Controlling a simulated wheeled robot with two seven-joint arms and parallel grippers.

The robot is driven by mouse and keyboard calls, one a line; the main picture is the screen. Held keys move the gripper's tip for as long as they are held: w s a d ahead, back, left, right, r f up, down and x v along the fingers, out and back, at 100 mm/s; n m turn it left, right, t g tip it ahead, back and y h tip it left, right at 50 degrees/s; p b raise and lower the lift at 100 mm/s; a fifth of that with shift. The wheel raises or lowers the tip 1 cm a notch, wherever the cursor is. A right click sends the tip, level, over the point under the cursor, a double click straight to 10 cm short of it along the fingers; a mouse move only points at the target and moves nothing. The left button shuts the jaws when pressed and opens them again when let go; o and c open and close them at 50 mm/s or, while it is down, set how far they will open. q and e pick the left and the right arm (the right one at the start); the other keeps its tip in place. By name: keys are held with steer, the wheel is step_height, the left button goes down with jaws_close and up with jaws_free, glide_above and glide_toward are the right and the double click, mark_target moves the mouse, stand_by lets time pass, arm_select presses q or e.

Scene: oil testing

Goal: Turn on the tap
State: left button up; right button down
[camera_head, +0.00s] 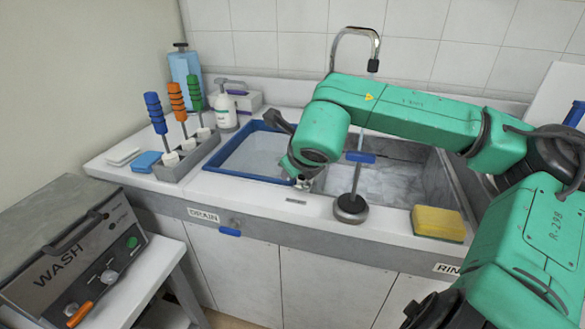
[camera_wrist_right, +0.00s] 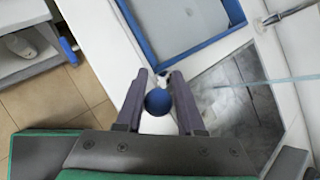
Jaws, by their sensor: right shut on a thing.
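The tap (camera_head: 357,36) is a curved metal spout over the sink at the back wall. A pale, see-through streak hangs below its outlet and looks like running water; it also shows in the wrist view (camera_wrist_right: 275,82). My right gripper (camera_head: 301,183) is low at the front of the sink, by the divider between the two basins. In the wrist view, my right gripper (camera_wrist_right: 160,88) is shut around a round blue knob (camera_wrist_right: 158,102), one finger on each side. What the knob joins to is mostly hidden. My left gripper is out of view.
A blue-rimmed basin (camera_head: 228,172) lies left of the gripper. A dark-based stand (camera_head: 350,209) with a thin rod stands on the front rim, close right. A yellow sponge (camera_head: 438,223) sits further right. A grey rack (camera_head: 188,158) with colored-handled tools stands left.

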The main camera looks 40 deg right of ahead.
steer(key=shift+s+a+f, duration=0.2)
steer(key=shift+s+f, duration=0.05)
steer(key=shift+f, duration=0.25)
steer(key=c, duration=0.6)
jaws_free()
steer(key=shift+c, duration=0.2)
steer(key=shift+o, duration=0.2)
steer(key=shift+w+a, duration=0.1)
steer(key=shift+d+r, duration=0.25)
steer(key=shift+r, duration=0.1)
steer(key=b+v, duration=0.1)
steer(key=v, duration=1.3)
steer(key=shift+r, duration=0.1)
